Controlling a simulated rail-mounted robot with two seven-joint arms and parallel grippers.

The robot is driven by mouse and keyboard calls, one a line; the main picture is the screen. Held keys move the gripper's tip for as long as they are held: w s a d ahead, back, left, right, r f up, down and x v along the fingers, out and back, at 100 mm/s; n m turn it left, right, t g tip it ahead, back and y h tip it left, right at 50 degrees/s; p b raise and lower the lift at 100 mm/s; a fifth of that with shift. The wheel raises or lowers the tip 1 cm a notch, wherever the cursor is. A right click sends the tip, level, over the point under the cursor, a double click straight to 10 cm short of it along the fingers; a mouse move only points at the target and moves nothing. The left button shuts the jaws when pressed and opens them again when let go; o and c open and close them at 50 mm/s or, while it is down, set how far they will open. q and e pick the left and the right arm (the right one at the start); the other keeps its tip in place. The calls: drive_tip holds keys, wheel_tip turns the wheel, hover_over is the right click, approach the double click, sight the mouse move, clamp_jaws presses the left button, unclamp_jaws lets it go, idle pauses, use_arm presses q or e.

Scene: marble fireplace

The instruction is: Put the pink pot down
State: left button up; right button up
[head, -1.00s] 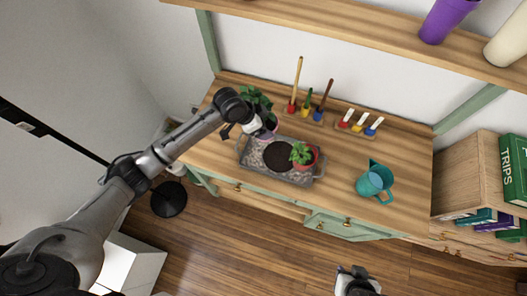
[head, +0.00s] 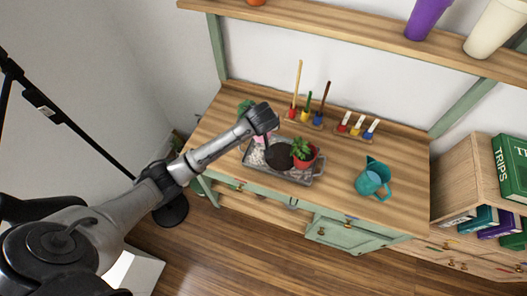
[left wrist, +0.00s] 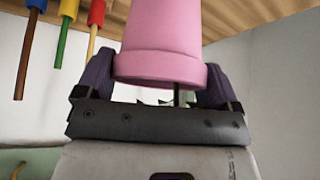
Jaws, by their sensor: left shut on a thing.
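My left gripper (left wrist: 152,85) is shut on the pink pot (left wrist: 165,40), with one dark finger on each side near its rim. In the head view the pink pot (head: 260,139) is mostly hidden behind my wrist, at the left end of the grey tray (head: 308,179). Green leaves (head: 245,108) show behind the wrist. I cannot tell whether the pot's base touches the tray. The tray also holds a dark round soil patch (head: 279,156) and a red pot with a green plant (head: 303,153). My right gripper is out of view.
A teal watering can (head: 373,179) stands on the wooden tabletop (head: 340,160) to the right. Upright tools in a rack (head: 304,116) and small colored-tipped tools (head: 357,127) are at the back. A shelf (head: 345,30) with pots runs above.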

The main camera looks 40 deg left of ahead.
sight(261, 139)
use_arm(q)
drive_tip(key=shift+s+n+g+y, duration=0.1)
drive_tip(key=shift+n+g+y, duration=0.2)
drive_tip(key=shift+n, duration=0.4)
drive_tip(key=shift+f+n, duration=0.2)
drive_tip(key=shift+n, duration=0.1)
wheel_tip(261, 139, down, 9)
drive_tip(key=shift+s+b, duration=0.1)
drive_tip(key=shift+b, duration=0.8)
drive_tip(key=shift+f, duration=0.35)
drive_tip(key=o, duration=1.2)
drive_tip(key=shift+f, duration=0.15)
drive_tip(key=shift+o, duration=0.2)
